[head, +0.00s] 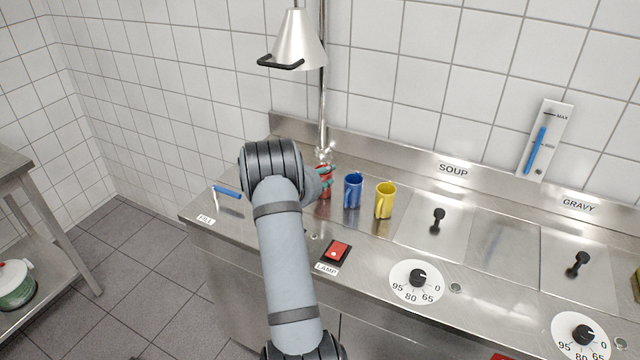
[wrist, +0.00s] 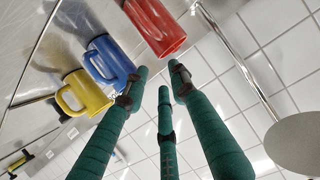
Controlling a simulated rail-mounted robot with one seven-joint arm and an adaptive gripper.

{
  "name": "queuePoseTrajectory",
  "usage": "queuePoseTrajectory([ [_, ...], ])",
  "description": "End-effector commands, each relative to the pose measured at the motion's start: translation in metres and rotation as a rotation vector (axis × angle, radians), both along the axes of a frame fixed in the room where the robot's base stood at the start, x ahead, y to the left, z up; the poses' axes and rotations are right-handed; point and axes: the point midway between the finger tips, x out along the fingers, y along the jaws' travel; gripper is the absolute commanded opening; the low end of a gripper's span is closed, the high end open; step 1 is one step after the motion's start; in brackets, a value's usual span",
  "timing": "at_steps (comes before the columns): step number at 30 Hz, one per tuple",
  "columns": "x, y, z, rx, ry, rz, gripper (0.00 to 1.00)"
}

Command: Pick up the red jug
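The red jug (head: 326,190) stands on the steel counter near the lamp pole, partly hidden by my gripper in the head view. In the wrist view the red jug (wrist: 156,27) is just past the fingertips, cut off by the top edge. My gripper (head: 327,177) is at the red jug; in the wrist view its green fingers (wrist: 160,78) are spread apart with nothing between them. I cannot tell whether a finger touches the jug.
A blue jug (head: 352,190) and a yellow jug (head: 385,201) stand to the right of the red one. A lamp (head: 300,42) hangs above on a pole (head: 323,110). A blue-handled tap lever (head: 227,192) is at left. A red switch (head: 336,252) sits in front.

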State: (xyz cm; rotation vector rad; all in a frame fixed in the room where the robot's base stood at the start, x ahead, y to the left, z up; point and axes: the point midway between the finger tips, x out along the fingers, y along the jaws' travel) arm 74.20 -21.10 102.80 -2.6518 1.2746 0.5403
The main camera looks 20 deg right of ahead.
Motion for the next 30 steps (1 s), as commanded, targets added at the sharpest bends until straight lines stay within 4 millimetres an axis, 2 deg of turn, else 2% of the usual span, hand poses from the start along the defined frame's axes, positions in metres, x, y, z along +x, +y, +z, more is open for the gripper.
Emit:
queuePoseTrajectory([
  [10,0.027,-0.024,-0.021,0.002,0.001,0.001,0.26],
  [20,0.031,-0.027,-0.025,0.001,0.001,0.002,0.25],
  [30,0.031,-0.027,-0.025,0.001,0.001,0.002,0.05],
])
